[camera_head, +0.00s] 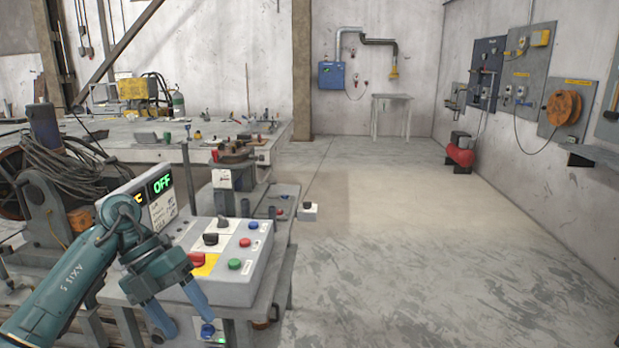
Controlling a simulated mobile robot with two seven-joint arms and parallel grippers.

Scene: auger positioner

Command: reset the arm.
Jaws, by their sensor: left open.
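My left gripper (183,316) is at the lower left, its two blue fingers spread apart and pointing down. It is empty, in front of a grey control box (238,288). The box carries a red switch on a yellow plate (205,262), black knobs (211,239), and blue, red and green buttons (234,264). A blue knob (207,331) and a small green light sit low, beside the right finger. My right gripper is not in view.
A large workbench (120,150) with tools and a welding unit stands behind. A cable coil (70,170) lies at the left. A small white box (308,212) juts out right of the control box. Open concrete floor (420,230) fills the right. Wall panels and a red tank (460,155) stand far right.

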